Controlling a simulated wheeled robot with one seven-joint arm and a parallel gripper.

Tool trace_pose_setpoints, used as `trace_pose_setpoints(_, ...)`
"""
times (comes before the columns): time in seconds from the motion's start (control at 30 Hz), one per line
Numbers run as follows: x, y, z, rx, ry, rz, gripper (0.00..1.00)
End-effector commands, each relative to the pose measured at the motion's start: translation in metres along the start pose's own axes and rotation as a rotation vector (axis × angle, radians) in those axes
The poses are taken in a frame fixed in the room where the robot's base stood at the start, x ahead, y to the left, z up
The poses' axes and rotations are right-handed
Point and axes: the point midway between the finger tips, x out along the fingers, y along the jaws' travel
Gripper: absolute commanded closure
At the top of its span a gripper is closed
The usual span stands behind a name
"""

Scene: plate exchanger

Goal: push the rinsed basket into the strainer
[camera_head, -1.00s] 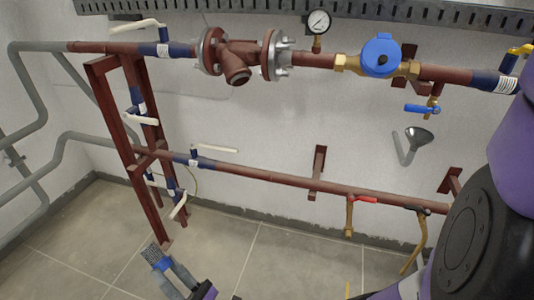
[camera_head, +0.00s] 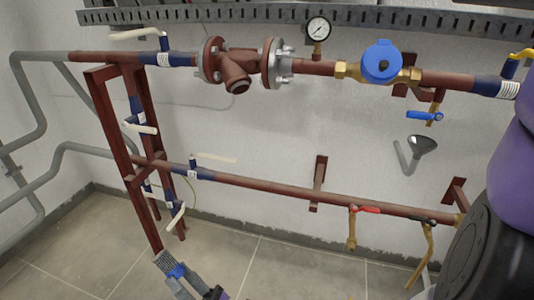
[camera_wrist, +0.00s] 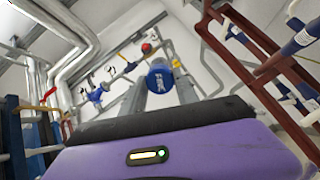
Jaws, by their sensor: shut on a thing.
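The basket is a grey mesh cylinder (camera_head: 165,260) with a blue band, low at the left in the head view, above the floor and well below the pipes. My gripper (camera_head: 177,272) is shut on it at the blue part, and the mesh end points up and left. In the wrist view the basket's blue round end (camera_wrist: 160,76) sits between the two grey fingers. The strainer (camera_head: 236,68) is the dark red Y-shaped body between two flanges on the upper pipe. Its round branch points down, with its end facing outward. My gripper and basket are apart from it.
A red steel frame (camera_head: 118,160) with white-handled valves stands just behind the basket. The lower red pipe (camera_head: 280,190) crosses below the strainer. A pressure gauge (camera_head: 318,29) and blue meter (camera_head: 382,62) are to the right.

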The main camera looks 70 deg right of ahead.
Motion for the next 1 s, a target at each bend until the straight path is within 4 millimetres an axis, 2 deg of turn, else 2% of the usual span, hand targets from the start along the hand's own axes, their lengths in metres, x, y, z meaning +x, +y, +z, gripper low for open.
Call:
trace_pose_setpoints(0.17,0.017,-0.048,0.048,-0.078,-0.044,-0.07,1.0)
trace_pose_setpoints(0.27,0.028,-0.08,0.086,-0.13,-0.074,-0.121,1.0)
trace_pose_setpoints(0.4,0.043,-0.122,0.148,-0.207,-0.117,-0.194,1.0)
trace_pose_setpoints(0.6,0.06,-0.166,0.242,-0.3,-0.169,-0.283,1.0)
trace_pose_setpoints(0.7,0.068,-0.177,0.28,-0.331,-0.185,-0.313,1.0)
trace_pose_setpoints(0.8,0.076,-0.181,0.308,-0.346,-0.194,-0.329,1.0)
trace_pose_setpoints(0.9,0.087,-0.18,0.324,-0.347,-0.193,-0.33,1.0)
trace_pose_setpoints(1.0,0.1,-0.175,0.322,-0.332,-0.183,-0.318,1.0)
